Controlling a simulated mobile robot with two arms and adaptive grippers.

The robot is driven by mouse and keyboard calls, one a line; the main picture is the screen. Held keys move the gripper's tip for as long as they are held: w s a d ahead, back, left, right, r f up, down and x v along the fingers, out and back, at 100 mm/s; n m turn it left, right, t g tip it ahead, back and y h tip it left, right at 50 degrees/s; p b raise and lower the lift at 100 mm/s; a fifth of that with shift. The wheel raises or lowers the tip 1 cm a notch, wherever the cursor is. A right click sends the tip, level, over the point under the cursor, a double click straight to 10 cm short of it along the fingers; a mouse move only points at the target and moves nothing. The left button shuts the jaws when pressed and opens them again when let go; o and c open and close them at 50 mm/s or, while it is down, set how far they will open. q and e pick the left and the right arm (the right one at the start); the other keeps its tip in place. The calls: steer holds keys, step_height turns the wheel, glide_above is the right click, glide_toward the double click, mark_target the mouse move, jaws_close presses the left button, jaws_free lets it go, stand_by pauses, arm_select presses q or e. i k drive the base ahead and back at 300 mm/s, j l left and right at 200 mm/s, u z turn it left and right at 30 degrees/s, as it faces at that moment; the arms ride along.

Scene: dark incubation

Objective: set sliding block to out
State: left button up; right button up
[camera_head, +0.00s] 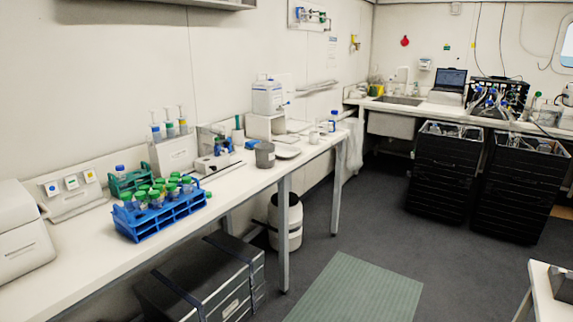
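No part that I can surely name as the sliding block shows. A small white device (212,163) with a thin dark rod lies on the long white bench (100,238); whether it has a sliding part is too small to tell. A dark grey metallic block (561,284) sits on a white table (541,292) at the lower right, cut off by the picture edge; I cannot tell whether it slides. Neither of my grippers is in view.
A blue rack (158,222) of green-capped tubes stands on the bench near a sloped panel (72,193). Black cases (225,282) sit below. Black crate stacks (445,170) stand at the back right. A green mat (358,290) lies on the open floor.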

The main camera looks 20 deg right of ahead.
mark_target(209, 165)
steer(key=z, duration=0.2)
steer(key=i+l, duration=0.5)
steer(key=i+l+u, duration=0.15)
steer(key=i+l, duration=0.8)
steer(key=l, duration=0.25)
steer(key=i+u, duration=0.05)
